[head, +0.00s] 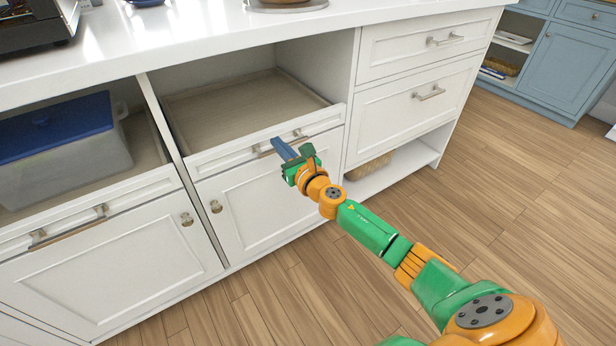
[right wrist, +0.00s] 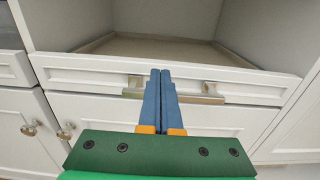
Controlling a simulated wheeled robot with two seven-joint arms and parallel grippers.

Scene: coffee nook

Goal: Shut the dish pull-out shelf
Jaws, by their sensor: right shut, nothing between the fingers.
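The pull-out shelf (head: 225,160) in the middle of the white counter has a low white front with a bar handle (head: 299,135). Its wooden tray (head: 240,100) looks empty. My right gripper (head: 278,147) is shut, its blue fingers pointing at the handle's middle. In the right wrist view the closed fingertips (right wrist: 160,73) overlap the shelf front (right wrist: 255,84), with the handle (right wrist: 200,98) showing on both sides. I cannot tell whether they touch it. How far the shelf stands out is hard to judge. My left gripper is not in view.
A second pull-out (head: 75,215) at left holds a clear bin with a blue lid (head: 55,130). Closed drawers (head: 420,100) are at right, above an open niche with a basket (head: 370,167). The white countertop (head: 190,30) overhangs the shelves. The wooden floor (head: 500,200) is clear.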

